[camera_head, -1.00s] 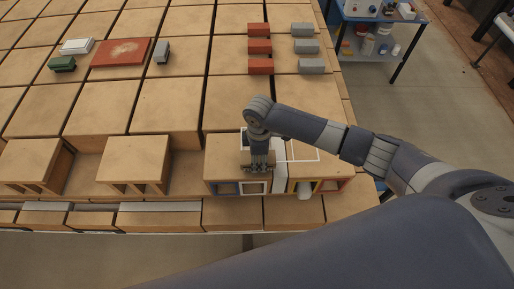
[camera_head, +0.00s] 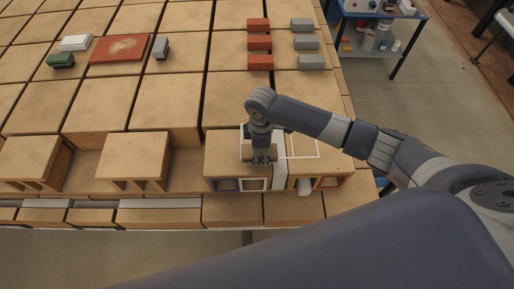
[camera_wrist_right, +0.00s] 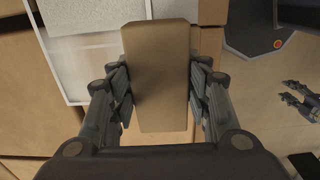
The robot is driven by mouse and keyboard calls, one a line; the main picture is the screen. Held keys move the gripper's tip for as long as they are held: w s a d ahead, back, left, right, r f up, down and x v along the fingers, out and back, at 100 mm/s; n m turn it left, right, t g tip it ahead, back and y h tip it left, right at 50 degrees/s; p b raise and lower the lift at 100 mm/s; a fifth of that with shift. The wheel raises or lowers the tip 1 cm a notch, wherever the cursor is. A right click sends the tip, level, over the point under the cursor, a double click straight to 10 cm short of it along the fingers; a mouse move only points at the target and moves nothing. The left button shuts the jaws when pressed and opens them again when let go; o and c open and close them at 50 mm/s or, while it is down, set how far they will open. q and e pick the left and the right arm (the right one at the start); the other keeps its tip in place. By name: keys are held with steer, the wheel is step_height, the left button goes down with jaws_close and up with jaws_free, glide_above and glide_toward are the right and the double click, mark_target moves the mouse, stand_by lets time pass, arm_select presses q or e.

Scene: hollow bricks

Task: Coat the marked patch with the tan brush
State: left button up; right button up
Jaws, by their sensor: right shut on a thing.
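My right gripper (camera_head: 262,158) is shut on the tan brush (camera_head: 246,153), low over the brick structure at the front. In the right wrist view the brush (camera_wrist_right: 160,75) is a plain tan block between both fingers. The marked patch (camera_head: 303,146) is a white outline on the structure's top; my gripper and wrist hide part of it. The right wrist view shows a whitish area inside the outline (camera_wrist_right: 92,66) beside the brush. I cannot tell whether the brush touches the surface. A dark gripper (camera_wrist_right: 298,98), apparently my left one, shows small at the right wrist view's right edge.
A red tray (camera_head: 120,49) lies at the back left, with white, green and grey blocks around it. Red bricks (camera_head: 260,45) and grey bricks (camera_head: 306,44) stand in columns at the back. Two tan hollow bricks (camera_head: 133,157) stand left of the structure. A blue cart (camera_head: 375,12) stands beyond.

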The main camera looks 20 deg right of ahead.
steer(key=shift+s+d, duration=0.35)
steer(key=shift+d, duration=0.8)
steer(key=shift+s+d, duration=0.3)
steer(key=shift+d, duration=0.9)
steer(key=shift+s+d, duration=0.35)
steer(key=shift+d, duration=0.8)
steer(key=shift+f, duration=0.3)
steer(key=shift+f+b, duration=0.4)
steer(key=shift+f, duration=0.1)
steer(key=shift+w, duration=0.15)
